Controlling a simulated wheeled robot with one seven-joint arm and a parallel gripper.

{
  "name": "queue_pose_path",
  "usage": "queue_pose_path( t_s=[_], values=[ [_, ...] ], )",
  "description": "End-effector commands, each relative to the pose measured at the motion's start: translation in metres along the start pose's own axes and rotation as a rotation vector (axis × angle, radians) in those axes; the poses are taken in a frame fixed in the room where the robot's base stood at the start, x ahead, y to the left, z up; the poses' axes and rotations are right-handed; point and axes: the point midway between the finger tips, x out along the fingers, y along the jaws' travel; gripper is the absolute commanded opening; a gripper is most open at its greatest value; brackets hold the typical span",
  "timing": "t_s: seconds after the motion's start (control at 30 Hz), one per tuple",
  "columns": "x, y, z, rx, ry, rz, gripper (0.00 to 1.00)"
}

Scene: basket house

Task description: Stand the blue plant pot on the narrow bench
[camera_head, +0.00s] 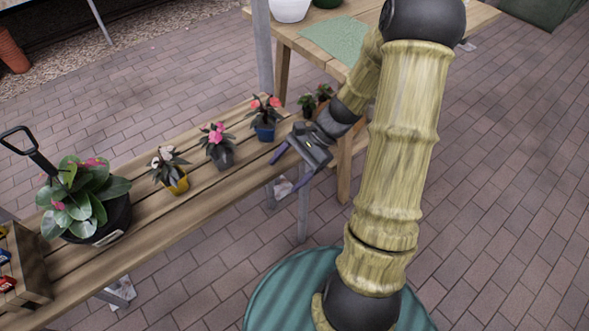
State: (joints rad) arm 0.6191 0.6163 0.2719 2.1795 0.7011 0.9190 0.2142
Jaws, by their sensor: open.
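The blue plant pot (265,133), with red-pink flowers and green leaves, stands upright on the narrow slatted wooden bench (190,205), near its far right end. My gripper (284,174) is open, with nothing seen between its purple fingers. It is just to the right of and nearer than the blue pot, over the bench's right edge. The fingers point left and down. A gap shows between them and the pot.
Along the bench stand a grey pot (222,159), a yellow pot (177,182), a large black pot (104,222) and a wooden crate (28,262). Small dark-leaved plants (308,104) are behind my gripper. A wooden table (310,48) with a green mat (338,38) stands behind. Paving at right is clear.

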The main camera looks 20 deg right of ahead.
Motion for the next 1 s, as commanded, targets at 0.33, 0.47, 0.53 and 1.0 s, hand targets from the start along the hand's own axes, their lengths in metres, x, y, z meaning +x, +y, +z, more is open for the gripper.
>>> queue_pose_path(
  t_s=[0.33, 0.47, 0.53, 1.0],
  values=[
    [-0.013, 0.038, 0.038, -0.604, 0.451, 0.36, 0.74],
    [-0.025, 0.041, 0.054, -0.871, 0.599, 0.453, 0.74],
    [-0.03, 0.041, 0.063, -0.999, 0.662, 0.486, 0.74],
    [-0.037, 0.039, 0.075, -1.189, 0.747, 0.525, 0.74]
  ],
)
